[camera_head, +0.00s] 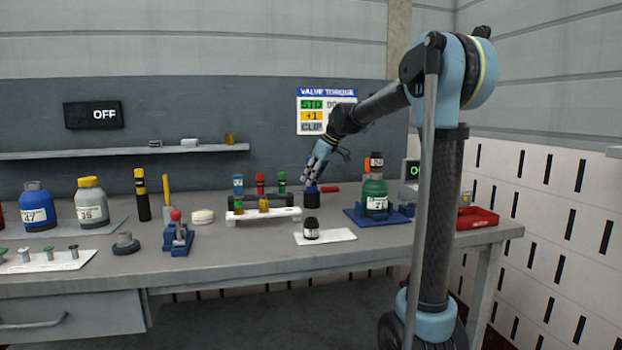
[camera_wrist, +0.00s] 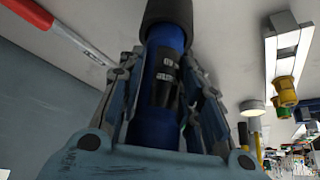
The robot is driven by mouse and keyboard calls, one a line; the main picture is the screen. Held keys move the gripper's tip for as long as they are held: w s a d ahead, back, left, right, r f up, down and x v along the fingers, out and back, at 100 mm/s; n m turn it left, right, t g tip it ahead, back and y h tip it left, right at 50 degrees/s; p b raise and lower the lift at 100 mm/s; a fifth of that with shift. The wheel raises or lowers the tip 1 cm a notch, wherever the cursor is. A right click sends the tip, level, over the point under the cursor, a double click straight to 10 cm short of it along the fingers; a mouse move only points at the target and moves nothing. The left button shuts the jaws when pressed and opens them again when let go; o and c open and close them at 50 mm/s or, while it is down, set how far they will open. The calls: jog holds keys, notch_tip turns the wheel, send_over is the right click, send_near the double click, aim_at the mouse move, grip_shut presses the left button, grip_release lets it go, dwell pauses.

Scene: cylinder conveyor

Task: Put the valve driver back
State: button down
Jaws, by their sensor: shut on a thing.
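My gripper (camera_head: 309,182) is over the back middle of the bench, its fingers pointing down. In the wrist view my gripper (camera_wrist: 170,95) is shut around a blue cylindrical body with a dark printed label, which I take for the valve driver (camera_wrist: 168,65). Its black end (camera_wrist: 168,14) points away from my palm. In the head view the valve driver (camera_head: 311,200) shows as a dark cylinder with blue at its top, below my fingers. It looks upright, at or close to the bench top; I cannot tell whether it touches. My fingers hide part of the blue body.
A red-handled tool (camera_head: 330,189) lies just behind. The white rack (camera_head: 263,213) with coloured pieces is to the left. A black jar (camera_head: 311,229) stands on a white mat in front. A green bottle (camera_head: 375,193) stands on a blue base to the right, near a red tray (camera_head: 477,218).

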jog(key=shift+f, duration=0.85)
jog(key=c, duration=1.1)
grip_release()
jog(key=shift+o, duration=0.2)
jog(key=shift+r, duration=0.1)
jog(key=shift+r, duration=2.95)
